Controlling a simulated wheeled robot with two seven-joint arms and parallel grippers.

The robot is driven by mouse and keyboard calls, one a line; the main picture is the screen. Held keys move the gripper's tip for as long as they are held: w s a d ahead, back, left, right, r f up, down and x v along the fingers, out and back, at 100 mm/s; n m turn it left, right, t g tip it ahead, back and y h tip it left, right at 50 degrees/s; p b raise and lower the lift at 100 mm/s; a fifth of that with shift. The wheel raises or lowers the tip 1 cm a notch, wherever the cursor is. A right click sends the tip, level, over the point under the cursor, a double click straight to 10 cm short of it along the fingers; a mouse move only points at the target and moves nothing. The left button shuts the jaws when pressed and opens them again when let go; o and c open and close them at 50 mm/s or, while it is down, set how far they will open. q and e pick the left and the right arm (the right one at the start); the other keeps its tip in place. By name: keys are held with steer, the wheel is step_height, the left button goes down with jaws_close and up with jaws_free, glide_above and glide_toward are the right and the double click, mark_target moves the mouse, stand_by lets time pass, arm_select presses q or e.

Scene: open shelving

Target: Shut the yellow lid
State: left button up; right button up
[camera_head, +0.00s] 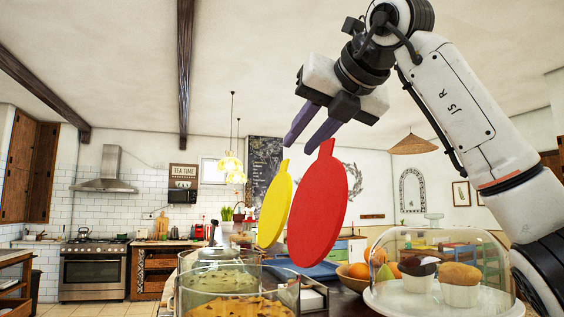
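The yellow lid (274,213) is a round disc with a small tab, raised steeply on edge. A similar red lid (318,205) is raised beside it, to its right and nearer, partly overlapping it. Two round glass containers (281,292) with food inside stand open at the lower left of the lids. My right gripper (299,149) is above the lids, its two purple fingers spread apart with nothing seen between them. The fingertips appear close to the lids' top tabs; I cannot tell whether they touch. My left gripper is not in view.
A clear glass dome (438,250) covers muffins on a white stand at the lower right. A bowl of fruit (352,279) sits between it and the lids. The air left of the yellow lid is free. A stove (94,270) stands far back left.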

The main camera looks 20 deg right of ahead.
mark_target(285, 162)
steer(key=p+x, duration=0.1)
steer(key=x, duration=0.6)
steer(key=shift+w, duration=0.1)
steer(key=shift+w+a+f+p, duration=0.1)
steer(key=shift+w+f+p, duration=0.1)
steer(key=shift+w+p, duration=0.15)
steer(key=shift+w, duration=0.1)
jaws_close()
stand_by(0.9)
